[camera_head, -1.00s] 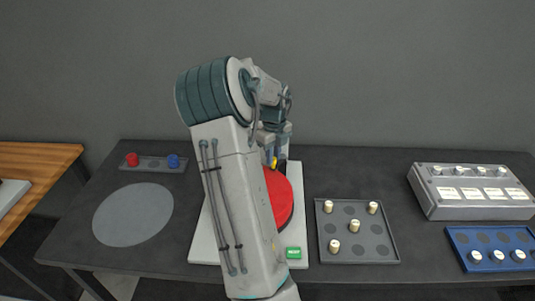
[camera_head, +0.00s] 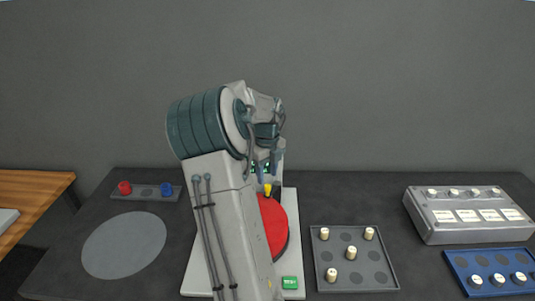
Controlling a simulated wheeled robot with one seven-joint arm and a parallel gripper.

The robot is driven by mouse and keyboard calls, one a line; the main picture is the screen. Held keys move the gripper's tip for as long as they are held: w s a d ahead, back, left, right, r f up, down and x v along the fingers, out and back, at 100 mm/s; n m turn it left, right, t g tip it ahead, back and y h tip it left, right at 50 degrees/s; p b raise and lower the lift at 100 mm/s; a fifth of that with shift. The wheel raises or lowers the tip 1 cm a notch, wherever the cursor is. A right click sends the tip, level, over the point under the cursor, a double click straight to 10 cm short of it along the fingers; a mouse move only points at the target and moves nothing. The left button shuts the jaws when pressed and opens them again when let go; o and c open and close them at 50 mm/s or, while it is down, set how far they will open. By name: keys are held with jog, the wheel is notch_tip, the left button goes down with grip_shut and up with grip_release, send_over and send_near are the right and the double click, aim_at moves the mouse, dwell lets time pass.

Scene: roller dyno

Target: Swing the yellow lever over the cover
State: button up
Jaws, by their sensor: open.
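The red round cover (camera_head: 273,226) lies on a white base plate (camera_head: 291,208). My arm hides its left part. The yellow lever (camera_head: 267,190) shows as a small yellow piece at the back edge of the cover, just below my gripper. The rest of the lever is hidden or too small to tell. My gripper (camera_head: 265,178) points down above the lever, its jaws apart and holding nothing that I can see. I cannot tell whether the fingers touch the lever. A green label (camera_head: 290,282) sits at the plate's front right corner.
A grey tray (camera_head: 384,258) with several cream pegs is right of the plate. Further right are a grey box (camera_head: 440,231) and a blue tray (camera_head: 458,269). A flat grey disc (camera_head: 125,245) and a strip with red (camera_head: 125,188) and blue (camera_head: 167,189) knobs are left.

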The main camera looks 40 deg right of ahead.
aim_at(267, 185)
notch_tip(267, 185, up, 10)
jog(key=shift+b, duration=0.35)
dwell(0.4)
jog(key=s+a+n+t+y, duration=0.1)
jog(key=s+a+n, duration=0.1)
jog(key=a+n, duration=0.8)
jog(key=s+a+n+t, duration=0.1)
jog(key=s+a+n, duration=0.1)
jog(key=a+n, duration=0.75)
jog(key=s+a+f+n, duration=0.2)
jog(key=s+a+n, duration=0.3)
jog(key=a+n, duration=0.3)
jog(key=s+a+f+n+t+h, duration=0.1)
jog(key=s+a+f+n, duration=0.1)
jog(key=s+a+n, duration=0.4)
jog(key=a+n, duration=0.2)
jog(key=shift+s+a+n+t, duration=0.2)
jog(key=shift+s+n+t, duration=0.05)
jog(key=shift+n+t, duration=0.1)
